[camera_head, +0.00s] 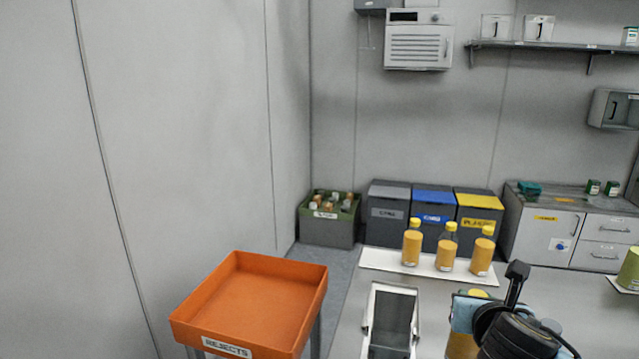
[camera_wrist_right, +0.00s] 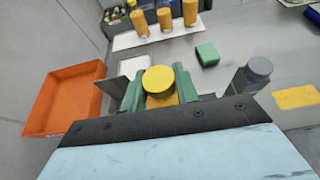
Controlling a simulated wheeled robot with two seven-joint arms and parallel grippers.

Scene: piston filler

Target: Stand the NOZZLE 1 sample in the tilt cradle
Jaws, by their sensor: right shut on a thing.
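My right gripper (camera_head: 478,312) is shut on a yellow-capped bottle of orange liquid; its orange lower part (camera_head: 461,347) shows below the gripper. In the right wrist view the yellow cap (camera_wrist_right: 158,79) sits between the two green fingers (camera_wrist_right: 160,92). I cannot read a label on this bottle. The grey metal open-topped cradle (camera_head: 392,312) stands on the table to the left of the gripper, apart from it, and looks empty. Three similar bottles (camera_head: 445,249) stand on a white mat (camera_head: 382,259) behind. My left gripper is not in view.
An orange rejects tray (camera_head: 248,300) stands left of the table (camera_head: 345,330). In the right wrist view a green block (camera_wrist_right: 207,54), a grey-capped container (camera_wrist_right: 255,72) and a yellow label (camera_wrist_right: 297,97) are to the right. Bins (camera_head: 433,225) stand behind the table.

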